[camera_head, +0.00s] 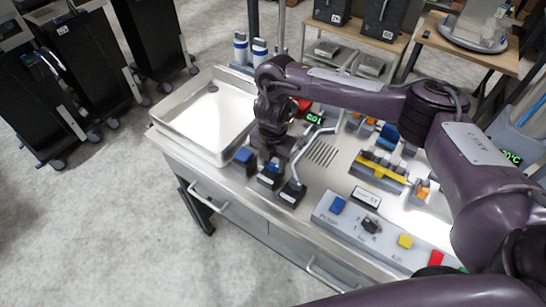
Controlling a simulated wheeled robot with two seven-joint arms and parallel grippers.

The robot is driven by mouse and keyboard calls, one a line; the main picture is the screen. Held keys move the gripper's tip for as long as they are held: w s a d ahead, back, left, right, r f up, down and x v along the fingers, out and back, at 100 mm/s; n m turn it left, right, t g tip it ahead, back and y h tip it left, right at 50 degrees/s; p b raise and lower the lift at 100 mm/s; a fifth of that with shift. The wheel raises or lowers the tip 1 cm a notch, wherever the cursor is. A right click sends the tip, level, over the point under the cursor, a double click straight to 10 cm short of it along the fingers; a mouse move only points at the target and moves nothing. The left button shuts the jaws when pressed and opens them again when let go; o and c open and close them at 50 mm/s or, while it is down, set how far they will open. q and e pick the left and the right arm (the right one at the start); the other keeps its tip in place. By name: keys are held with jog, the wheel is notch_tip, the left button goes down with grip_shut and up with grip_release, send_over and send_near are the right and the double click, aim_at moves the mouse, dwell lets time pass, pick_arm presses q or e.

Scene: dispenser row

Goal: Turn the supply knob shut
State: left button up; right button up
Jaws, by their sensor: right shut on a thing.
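My right gripper (272,163) points down over the front left part of the steel counter (318,181). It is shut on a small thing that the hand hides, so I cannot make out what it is. The fingertips are close to a row of small dark blocks, two with blue tops (244,157) and one black (292,192). A dark rotary knob (371,226) sits on the grey control panel (345,222), apart from the gripper. No label tells me which part is the supply knob. My left gripper is not in view.
The panel also has blue, yellow (405,241), red (436,258) and green buttons. An empty steel basin (207,118) lies left. A yellow bar (380,170) and a small green display (314,117) stand behind the panel. White bottles (241,48) stand at the back.

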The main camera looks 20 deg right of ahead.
aim_at(273, 164)
jog(key=shift+r+m, duration=0.1)
jog(key=shift+m, duration=0.5)
jog(key=shift+w, duration=0.1)
jog(key=o, duration=1)
notch_tip(273, 164, up, 8)
jog(key=shift+f+p, duration=0.15)
jog(key=shift+p, duration=0.5)
